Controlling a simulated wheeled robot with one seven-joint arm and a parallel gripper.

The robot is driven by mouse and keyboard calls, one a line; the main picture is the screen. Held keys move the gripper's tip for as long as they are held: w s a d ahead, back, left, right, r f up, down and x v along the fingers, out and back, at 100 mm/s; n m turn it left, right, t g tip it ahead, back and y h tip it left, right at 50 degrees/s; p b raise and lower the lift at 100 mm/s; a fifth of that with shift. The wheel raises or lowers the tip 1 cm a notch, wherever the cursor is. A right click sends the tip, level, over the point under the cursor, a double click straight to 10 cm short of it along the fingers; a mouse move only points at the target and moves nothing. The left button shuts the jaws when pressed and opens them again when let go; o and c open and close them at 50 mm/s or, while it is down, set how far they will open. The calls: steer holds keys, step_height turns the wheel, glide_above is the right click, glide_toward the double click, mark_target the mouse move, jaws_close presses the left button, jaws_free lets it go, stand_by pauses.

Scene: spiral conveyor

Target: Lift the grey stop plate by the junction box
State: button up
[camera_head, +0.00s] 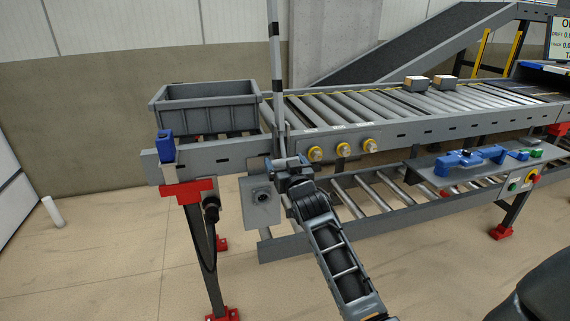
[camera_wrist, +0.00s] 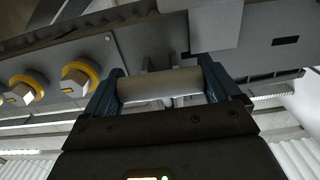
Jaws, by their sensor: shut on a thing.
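My gripper (camera_head: 288,163) is at the front rail of the conveyor, just above and right of the grey junction box (camera_head: 262,203). In the wrist view its two blue fingers (camera_wrist: 160,88) stand on either side of a pale grey bar (camera_wrist: 160,84), shut on it. The bar appears to be the handle of the grey stop plate, a thin upright piece (camera_head: 279,112) between the grey tote and the rollers. A grey block (camera_wrist: 216,25) shows above the bar in the wrist view. My gripper and arm hide the handle in the head view.
A grey tote (camera_head: 207,113) sits at the conveyor's left end. Yellow-ringed knobs (camera_head: 343,150) line the front rail right of my gripper. Two small boxes (camera_head: 415,83) lie on the rollers farther right. A lower roller track (camera_head: 350,205) runs beneath. Floor in front is clear.

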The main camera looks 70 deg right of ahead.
steer(key=c, duration=0.4)
steer(key=b, duration=0.2)
steer(key=f+b, duration=0.1)
steer(key=b, duration=0.1)
steer(key=shift+w+d+t+h+b, duration=0.25)
steer(key=shift+t+h+b, duration=0.05)
steer(key=shift+t, duration=0.1)
steer(key=b, duration=0.4)
steer(key=shift+w+d+f+t+h, duration=0.15)
steer(key=shift+w+d+t+h, duration=0.15)
steer(key=shift+t, duration=0.1)
steer(key=shift+d+b, duration=0.1)
steer(key=shift+b, duration=0.65)
steer(key=shift+r, duration=0.3)
steer(key=o, duration=1.2)
